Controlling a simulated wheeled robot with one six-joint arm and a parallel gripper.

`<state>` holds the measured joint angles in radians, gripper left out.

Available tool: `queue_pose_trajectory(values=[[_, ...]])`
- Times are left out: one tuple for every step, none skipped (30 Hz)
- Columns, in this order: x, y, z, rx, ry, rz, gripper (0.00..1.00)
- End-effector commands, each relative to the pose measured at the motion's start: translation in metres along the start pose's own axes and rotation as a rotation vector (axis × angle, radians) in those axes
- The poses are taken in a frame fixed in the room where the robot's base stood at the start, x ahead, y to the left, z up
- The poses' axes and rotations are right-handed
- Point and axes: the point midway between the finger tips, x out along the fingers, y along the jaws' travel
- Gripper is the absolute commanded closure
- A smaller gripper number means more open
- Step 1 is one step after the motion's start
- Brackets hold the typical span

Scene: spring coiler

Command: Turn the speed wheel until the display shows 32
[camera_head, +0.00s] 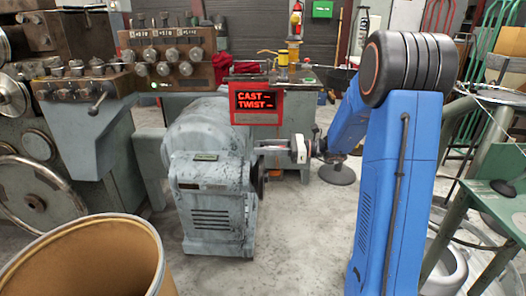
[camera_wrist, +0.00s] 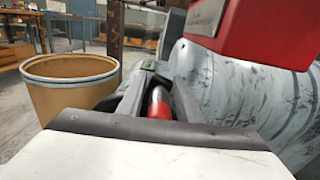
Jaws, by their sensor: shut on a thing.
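My gripper (camera_head: 266,149) reaches in from the right, level with the upper right side of the grey drive housing (camera_head: 207,165). In the wrist view, my gripper (camera_wrist: 162,85) is shut on a red handle (camera_wrist: 158,105) with a silvery part. The fingers hide much of it. A dark wheel rim (camera_head: 258,177) shows nearly edge-on at the housing's right side; I cannot tell whether the handle belongs to it. The red display box (camera_head: 257,103) shows "CAST —" and "TWIST —" in red letters, with no number readable.
A brown drum (camera_head: 82,262) stands at the front left, also in the wrist view (camera_wrist: 72,88). A control panel (camera_head: 168,48) with several knobs stands behind the housing. A green table (camera_head: 492,215) is at the right. Floor is clear right of the housing.

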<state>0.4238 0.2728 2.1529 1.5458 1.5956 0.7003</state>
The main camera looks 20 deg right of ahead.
Motion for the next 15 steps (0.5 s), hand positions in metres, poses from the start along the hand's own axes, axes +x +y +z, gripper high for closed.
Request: queue_pose_trajectory(values=[[-0.0005, -0.0039, -0.0025, -0.001, 0.003, -0.003, 1.0], [-0.0005, -0.0048, -0.0028, -0.001, 0.003, -0.003, 1.0], [-0.0006, -0.0054, -0.0032, -0.002, 0.003, -0.003, 1.0], [-0.0006, -0.0055, -0.0033, -0.002, 0.004, -0.003, 1.0], [-0.0006, -0.0055, -0.0035, -0.002, 0.004, -0.003, 1.0], [-0.0006, -0.0053, -0.0036, -0.002, 0.004, -0.003, 1.0], [-0.0006, -0.0052, -0.0038, -0.002, 0.004, -0.003, 1.0], [-0.0006, -0.0052, -0.0039, -0.001, 0.005, -0.003, 1.0], [-0.0007, -0.0051, -0.0041, -0.001, 0.005, -0.003, 1.0], [-0.0007, -0.005, -0.0042, -0.001, 0.005, -0.003, 1.0], [-0.0007, -0.0049, -0.0044, -0.001, 0.005, -0.003, 1.0], [-0.0007, -0.0047, -0.0045, -0.001, 0.005, -0.003, 0.62], [-0.0006, -0.0046, -0.0044, -0.001, 0.005, -0.002, 0.62], [-0.0006, -0.0046, -0.0043, -0.001, 0.005, -0.002, 0.62], [-0.0006, -0.0045, -0.0041, -0.001, 0.005, -0.002, 0.62]])
